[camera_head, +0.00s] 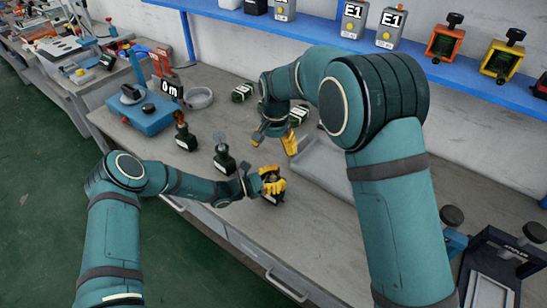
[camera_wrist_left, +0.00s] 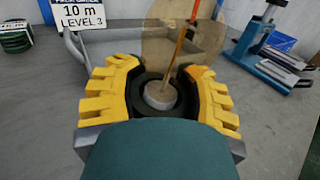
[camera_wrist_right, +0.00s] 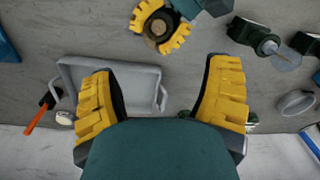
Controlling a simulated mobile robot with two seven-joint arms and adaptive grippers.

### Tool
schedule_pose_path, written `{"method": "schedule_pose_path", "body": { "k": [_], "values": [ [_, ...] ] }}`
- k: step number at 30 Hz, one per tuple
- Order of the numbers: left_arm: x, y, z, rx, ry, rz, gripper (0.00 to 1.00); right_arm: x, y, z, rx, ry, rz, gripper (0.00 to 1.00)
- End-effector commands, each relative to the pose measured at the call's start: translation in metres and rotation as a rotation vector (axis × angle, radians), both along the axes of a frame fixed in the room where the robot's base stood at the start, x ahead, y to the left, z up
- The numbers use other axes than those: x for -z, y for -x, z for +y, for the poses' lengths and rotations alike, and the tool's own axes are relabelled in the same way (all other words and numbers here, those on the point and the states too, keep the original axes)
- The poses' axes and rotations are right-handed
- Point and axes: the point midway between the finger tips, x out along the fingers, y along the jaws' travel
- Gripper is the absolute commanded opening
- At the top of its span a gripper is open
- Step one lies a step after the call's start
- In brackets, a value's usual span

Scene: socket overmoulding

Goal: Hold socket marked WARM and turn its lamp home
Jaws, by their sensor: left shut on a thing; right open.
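My left gripper (camera_head: 268,186) is shut on a dark socket (camera_head: 271,199) low over the bench's front part. In the left wrist view, its yellow fingers (camera_wrist_left: 160,98) clasp the socket's black rim (camera_wrist_left: 146,108) from both sides. A brownish, see-through lamp (camera_wrist_left: 160,45) stands in that socket; I cannot tell how far it is screwed in. The held socket's marking is hidden. My right gripper (camera_wrist_right: 162,95) is open and empty, behind the left one. In its view, the held lamp (camera_wrist_right: 158,27) shows between the left fingers.
Two other dark sockets with lamps (camera_head: 185,138) (camera_head: 223,157) stand left of the grippers. A grey tray (camera_wrist_right: 110,72) lies close to the right gripper, with an orange-handled tool (camera_wrist_right: 36,116) beside it. A blue device (camera_head: 148,113) stands at the left; a blue shelf (camera_head: 320,30) runs behind.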

Motion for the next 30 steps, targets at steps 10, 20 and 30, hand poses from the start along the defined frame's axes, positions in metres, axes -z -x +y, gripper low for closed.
{"method": "schedule_pose_path", "body": {
  "k": [10,20,30],
  "values": [
    [0.006,0.001,0.003,-0.003,-0.014,0.003,0.00,-0.022,0.001,-0.001,0.000,0.001,-0.001,0.77],
    [0.006,0.000,0.003,-0.004,-0.014,0.002,0.00,-0.020,0.001,-0.001,-0.035,0.003,0.002,0.77],
    [0.006,0.000,0.003,-0.005,-0.015,0.001,0.00,-0.010,0.011,0.001,-0.657,0.044,0.010,0.77]
  ]
}}
